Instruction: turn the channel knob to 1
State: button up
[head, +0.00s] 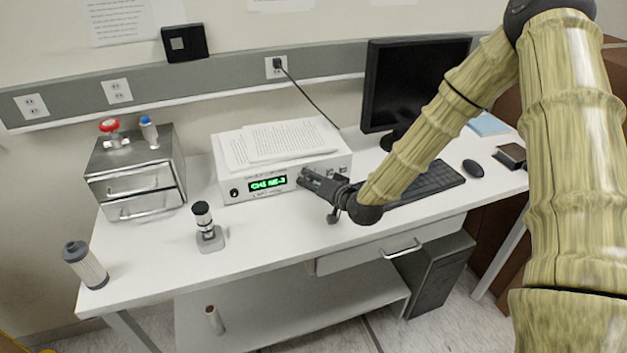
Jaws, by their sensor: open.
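The white controller box (225,191) stands on the white desk with papers on its top. Its green display (268,184) shows what looks like CH1 and a pressure reading. A small black knob (234,193) is on the left of its front face. My gripper (304,178) is open at the right half of the front face, just right of the display. It covers that part of the panel, so the channel knob cannot be made out there. I cannot tell whether the fingers touch the panel. Small controls (337,170) show to the right of my gripper.
A metal drawer cabinet (137,180) with valves stands at the left. A small gauge on a stand (207,230) and a filter cylinder (85,265) are on the front left of the desk. The monitor (412,85), keyboard (435,183) and mouse (473,168) are at the right.

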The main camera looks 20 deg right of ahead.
jog(key=c, duration=1)
jog(key=shift+c, duration=0.2)
jog(key=shift+f+n, duration=0.1)
jog(key=shift+n, duration=0.2)
jog(key=shift+a+n+h+b, duration=0.15)
jog(key=shift+n+h+b, duration=0.6)
jog(key=shift+n+h, duration=0.35)
jog(key=o, duration=1)
jog(key=shift+o, duration=0.2)
